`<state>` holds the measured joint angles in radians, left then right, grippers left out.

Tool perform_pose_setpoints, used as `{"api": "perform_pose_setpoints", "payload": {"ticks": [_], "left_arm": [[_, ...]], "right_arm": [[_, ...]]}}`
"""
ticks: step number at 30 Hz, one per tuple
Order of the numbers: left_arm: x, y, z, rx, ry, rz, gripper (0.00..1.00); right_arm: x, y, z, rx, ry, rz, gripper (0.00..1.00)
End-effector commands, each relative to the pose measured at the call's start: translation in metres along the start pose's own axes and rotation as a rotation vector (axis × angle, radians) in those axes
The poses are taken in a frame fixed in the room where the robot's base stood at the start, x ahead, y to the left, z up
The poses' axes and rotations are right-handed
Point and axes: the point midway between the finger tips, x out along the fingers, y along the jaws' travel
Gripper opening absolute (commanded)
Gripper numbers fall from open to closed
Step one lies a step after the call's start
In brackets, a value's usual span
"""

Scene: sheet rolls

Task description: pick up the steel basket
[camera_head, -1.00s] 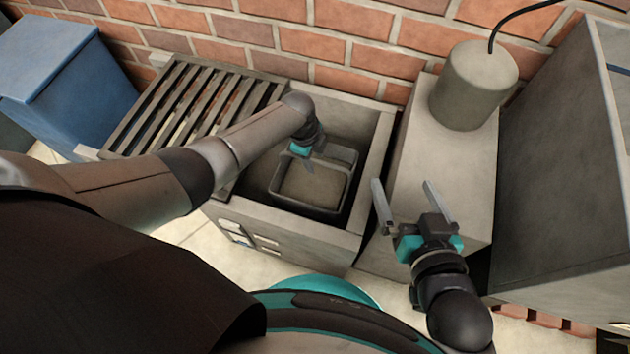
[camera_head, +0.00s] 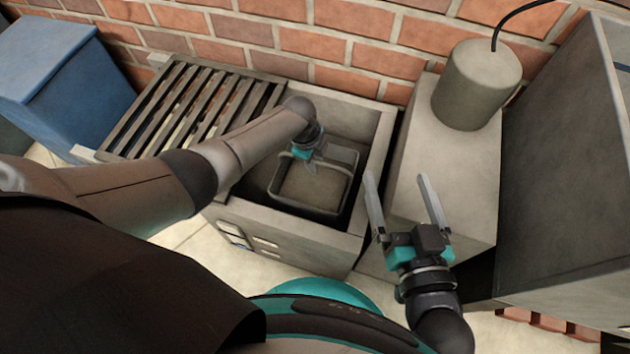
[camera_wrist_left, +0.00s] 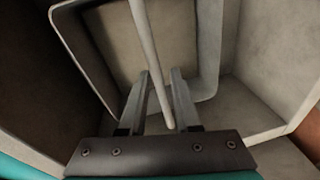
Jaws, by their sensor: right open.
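The steel basket (camera_head: 316,208) is a grey, open-topped, rectangular container sitting inside the open part of a stone-coloured box. In the left wrist view its rim (camera_wrist_left: 207,85) and a thin handle bar (camera_wrist_left: 146,35) show. My right gripper (camera_head: 396,176) is open and empty, above the gap between the box and the grey block.
The box (camera_head: 290,235) has walls around the basket and a slatted grate (camera_head: 185,105) over its left part. A grey block (camera_head: 445,185) with a cylinder (camera_head: 477,85) stands to the right, beside a tall cabinet (camera_head: 560,150). A brick wall (camera_head: 330,45) closes the back. A blue bin (camera_head: 70,80) is at left.

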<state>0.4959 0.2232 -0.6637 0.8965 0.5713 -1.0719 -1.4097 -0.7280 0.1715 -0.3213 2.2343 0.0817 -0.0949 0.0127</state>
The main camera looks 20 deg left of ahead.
Motion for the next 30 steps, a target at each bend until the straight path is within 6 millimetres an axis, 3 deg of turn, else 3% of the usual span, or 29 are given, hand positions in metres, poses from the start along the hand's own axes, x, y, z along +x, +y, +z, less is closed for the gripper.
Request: {"api": "perform_pose_setpoints", "payload": {"ticks": [1, 8, 30], "left_arm": [[0.0, -0.0001, -0.0002, 0.0, 0.0, 0.0, 0.24], [0.0, 0.0, -0.0001, 0.0, 0.0, 0.0, 0.0], [0.0001, 0.0003, 0.0003, 0.001, -0.001, 0.001, 0.0]], "right_arm": [[0.0, 0.0001, 0.0001, 0.0, 0.0, 0.0, 1.0], [0.0, 0.0003, 0.0004, 0.0, -0.002, 0.001, 1.0], [0.0, 0.0003, 0.0002, 0.0, -0.001, 0.001, 1.0]]}}
